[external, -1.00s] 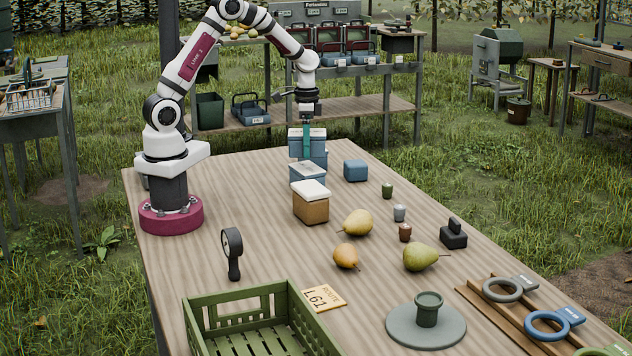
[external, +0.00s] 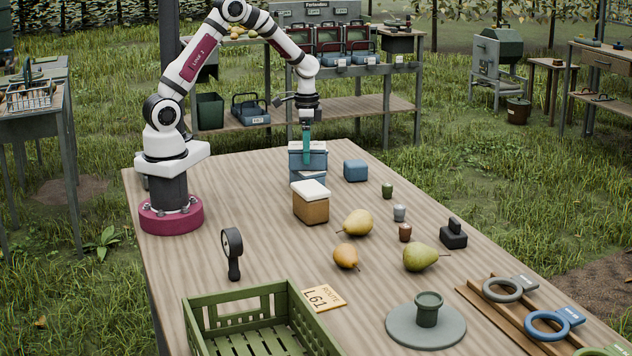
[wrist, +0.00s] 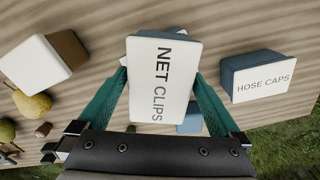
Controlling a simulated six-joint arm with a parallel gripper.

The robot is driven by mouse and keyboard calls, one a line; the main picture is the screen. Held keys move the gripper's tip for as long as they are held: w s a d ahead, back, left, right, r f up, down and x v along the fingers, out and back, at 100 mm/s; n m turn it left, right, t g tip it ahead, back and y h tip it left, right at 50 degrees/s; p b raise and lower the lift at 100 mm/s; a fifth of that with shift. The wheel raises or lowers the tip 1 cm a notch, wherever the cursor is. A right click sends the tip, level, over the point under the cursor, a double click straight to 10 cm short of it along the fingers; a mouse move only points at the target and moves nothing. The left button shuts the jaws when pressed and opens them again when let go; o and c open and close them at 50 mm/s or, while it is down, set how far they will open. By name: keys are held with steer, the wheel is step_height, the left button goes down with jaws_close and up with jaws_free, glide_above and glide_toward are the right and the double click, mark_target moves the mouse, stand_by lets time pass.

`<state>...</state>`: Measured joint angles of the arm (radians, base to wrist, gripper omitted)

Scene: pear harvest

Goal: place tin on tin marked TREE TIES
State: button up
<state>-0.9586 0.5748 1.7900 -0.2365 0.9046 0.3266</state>
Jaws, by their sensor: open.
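The tin labelled NET CLIPS (wrist: 165,80), blue with a white lid, lies between the fingers of my gripper (wrist: 162,95). In the external view this tin (external: 318,160) appears stacked on a lower blue tin (external: 312,180). The lower tin's lid is mostly covered, and I cannot read its label. My gripper (external: 307,150) is open, its teal fingers still on either side of the upper tin. A blue tin labelled HOSE CAPS (wrist: 262,80) stands to the right in the wrist view. I see no TREE TIES label.
A brown tin with a white lid (external: 311,206) stands just in front of the stack. A blue block (external: 356,170) is to its right. Pears (external: 357,222), small pots and a black stamp-like object (external: 453,234) lie farther right. A green crate (external: 240,300) is at the front.

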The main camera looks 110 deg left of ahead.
step_height(320, 180, up, 10)
steer(key=shift+r, duration=0.1)
steer(key=shift+w+d, duration=0.1)
steer(key=shift+d, duration=0.1)
steer(key=s+d+r+m, duration=0.1)
steer(key=d+r+m, duration=0.15)
steer(key=d, duration=0.85)
steer(key=s+d+r+m, duration=0.1)
steer(key=d+r+m, duration=0.15)
steer(key=d, duration=0.75)
steer(key=s+d+f+m+y, duration=0.1)
steer(key=s+d+f+m, duration=0.1)
steer(key=s+d+m, duration=0.3)
steer(key=s+d, duration=0.3)
steer(key=shift+s+d+f+y, duration=0.2)
steer(key=shift+s+f+y, duration=0.1)
steer(key=shift+s+y, duration=0.1)
